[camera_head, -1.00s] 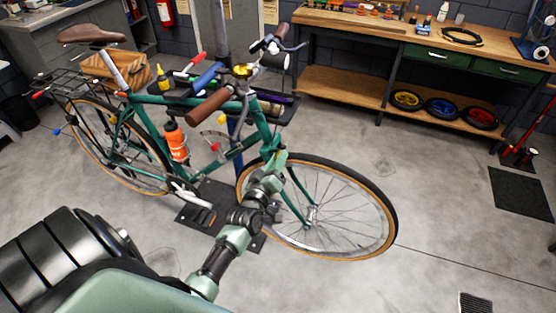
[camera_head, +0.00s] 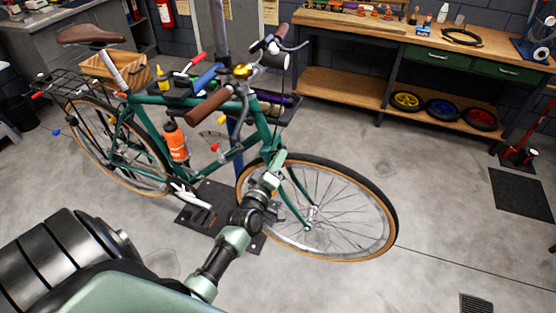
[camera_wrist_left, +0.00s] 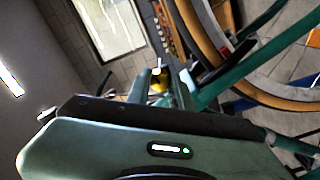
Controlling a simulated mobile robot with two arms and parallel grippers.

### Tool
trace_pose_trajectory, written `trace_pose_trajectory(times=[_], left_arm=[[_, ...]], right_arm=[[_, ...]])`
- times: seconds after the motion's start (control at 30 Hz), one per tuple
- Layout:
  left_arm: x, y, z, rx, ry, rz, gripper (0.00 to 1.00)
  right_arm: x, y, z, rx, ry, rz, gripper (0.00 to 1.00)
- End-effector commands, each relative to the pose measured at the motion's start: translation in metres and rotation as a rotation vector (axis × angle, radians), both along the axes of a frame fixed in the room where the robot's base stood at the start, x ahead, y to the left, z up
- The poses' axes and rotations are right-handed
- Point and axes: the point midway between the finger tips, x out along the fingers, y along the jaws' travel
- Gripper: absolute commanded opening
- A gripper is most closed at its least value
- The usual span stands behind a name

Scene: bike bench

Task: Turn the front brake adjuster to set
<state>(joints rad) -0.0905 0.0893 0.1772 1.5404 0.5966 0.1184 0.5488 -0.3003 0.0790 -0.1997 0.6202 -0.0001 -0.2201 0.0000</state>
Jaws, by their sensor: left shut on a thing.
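The green bicycle (camera_head: 262,128) stands with its front wheel (camera_head: 393,215) towards the right. My left gripper (camera_head: 278,158) is at the top of the front fork, just above the tyre, where the front brake sits. It is shut on a small part there, at the place of the front brake adjuster. The adjuster itself is hidden by the gripper and too small to make out. In the left wrist view, the bicycle's front wheel (camera_wrist_left: 290,98) and green frame tube lie to the right of my gripper body. My right gripper is not in view.
The handlebar with its brown grip (camera_head: 208,106) and brass bell (camera_head: 241,71) is above my left gripper. A tool tray (camera_head: 283,112) is behind the frame. A wooden workbench (camera_head: 350,28) stands at the back.

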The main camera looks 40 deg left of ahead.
Motion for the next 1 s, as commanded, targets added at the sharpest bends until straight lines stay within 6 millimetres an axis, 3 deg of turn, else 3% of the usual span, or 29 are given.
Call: trace_pose_trajectory(times=[0.07, 0.1, 0.17, 0.57, 1.0], left_arm=[[-0.001, -0.001, -0.003, -0.002, 0.007, -0.003, 0.00], [-0.001, -0.001, -0.003, -0.002, 0.007, -0.003, 0.27], [-0.001, -0.001, -0.003, -0.002, 0.007, -0.002, 0.43], [-0.007, -0.002, -0.003, 0.000, 0.004, 0.000, 0.43], [-0.070, -0.018, -0.004, 0.000, 0.006, -0.001, 0.43]], right_arm=[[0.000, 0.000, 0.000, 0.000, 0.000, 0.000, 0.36], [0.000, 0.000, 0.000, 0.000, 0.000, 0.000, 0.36], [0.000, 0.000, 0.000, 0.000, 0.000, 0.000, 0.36], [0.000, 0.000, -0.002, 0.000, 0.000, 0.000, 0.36], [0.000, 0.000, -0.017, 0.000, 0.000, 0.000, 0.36]])
